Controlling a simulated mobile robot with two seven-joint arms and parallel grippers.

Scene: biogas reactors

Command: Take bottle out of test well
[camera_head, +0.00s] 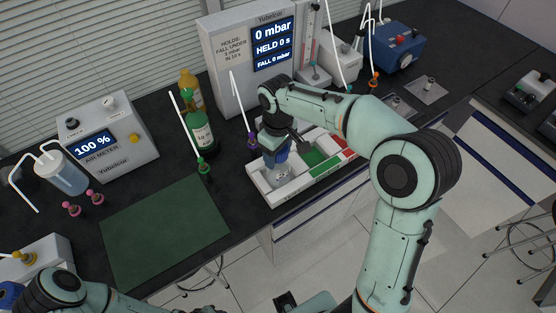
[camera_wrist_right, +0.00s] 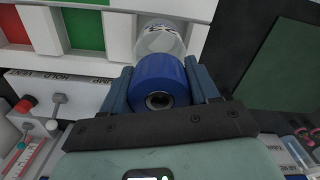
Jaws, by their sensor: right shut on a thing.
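The bottle has a clear glass body (camera_head: 281,177) and a blue cap. In the head view it stands in or just over the front-left compartment of the white tray (camera_head: 262,187); whether its base touches the floor of that well I cannot tell. My right gripper (camera_head: 277,151) comes down from above and is shut on the blue cap. In the right wrist view the fingers (camera_wrist_right: 161,85) press on both sides of the blue cap (camera_wrist_right: 158,76), with the glass body (camera_wrist_right: 160,37) beyond it.
The tray also has green and red compartments (camera_head: 315,156). Behind it stands a grey pressure display box (camera_head: 232,70). A green bottle (camera_head: 200,135) and an air meter (camera_head: 108,140) stand to the left. The green mat (camera_head: 165,232) is clear.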

